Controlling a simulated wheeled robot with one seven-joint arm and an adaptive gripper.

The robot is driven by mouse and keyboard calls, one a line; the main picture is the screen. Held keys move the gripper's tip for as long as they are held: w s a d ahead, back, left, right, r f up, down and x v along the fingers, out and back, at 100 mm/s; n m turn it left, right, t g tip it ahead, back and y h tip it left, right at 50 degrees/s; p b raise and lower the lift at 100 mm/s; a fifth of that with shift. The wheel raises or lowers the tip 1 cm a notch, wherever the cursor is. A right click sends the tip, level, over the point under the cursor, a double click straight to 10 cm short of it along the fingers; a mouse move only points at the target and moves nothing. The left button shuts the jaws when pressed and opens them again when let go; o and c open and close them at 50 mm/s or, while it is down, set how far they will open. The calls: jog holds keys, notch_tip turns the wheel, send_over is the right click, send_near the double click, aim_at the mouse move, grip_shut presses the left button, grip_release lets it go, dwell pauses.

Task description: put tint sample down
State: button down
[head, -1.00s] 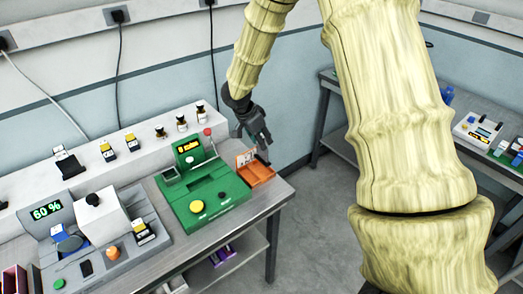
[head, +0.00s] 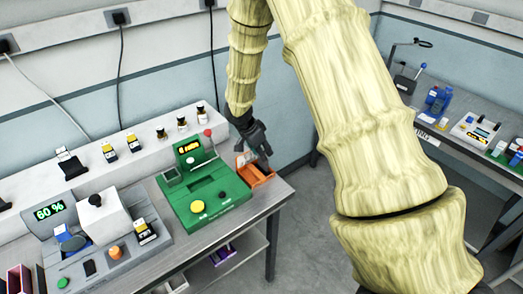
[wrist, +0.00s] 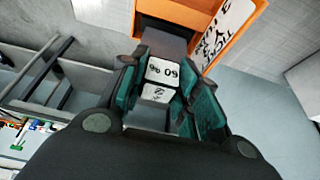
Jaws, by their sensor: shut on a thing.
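The tint sample (wrist: 163,70) shows in the wrist view as a dark piece with white labels, one with characters that look like "60 %" upside down. My gripper (head: 262,152) is shut on it at the back right of the left bench; in the wrist view its teal finger pads (wrist: 165,88) sit on both sides of the labels. A dark grey plate reaches beyond the labels to the orange tray (wrist: 262,12). I cannot tell whether it touches the tray. In the head view the orange tray (head: 262,180) lies just below my fingers, which hide the sample.
A green device (head: 215,200) with a yellow button and lit display stands left of the tray. A grey device (head: 70,250) reading "60 %" is farther left. Small bottles (head: 182,123) line the back ledge. The bench ends just right of the tray. Another bench stands at right.

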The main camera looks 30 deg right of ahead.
jog(key=shift+f, duration=0.1)
jog(key=c, duration=1.1)
grip_release()
jog(key=shift+o, duration=0.2)
jog(key=shift+r, duration=0.2)
jog(key=b+v, duration=0.2)
jog(key=v, duration=1)
jog(key=shift+b, duration=0.4)
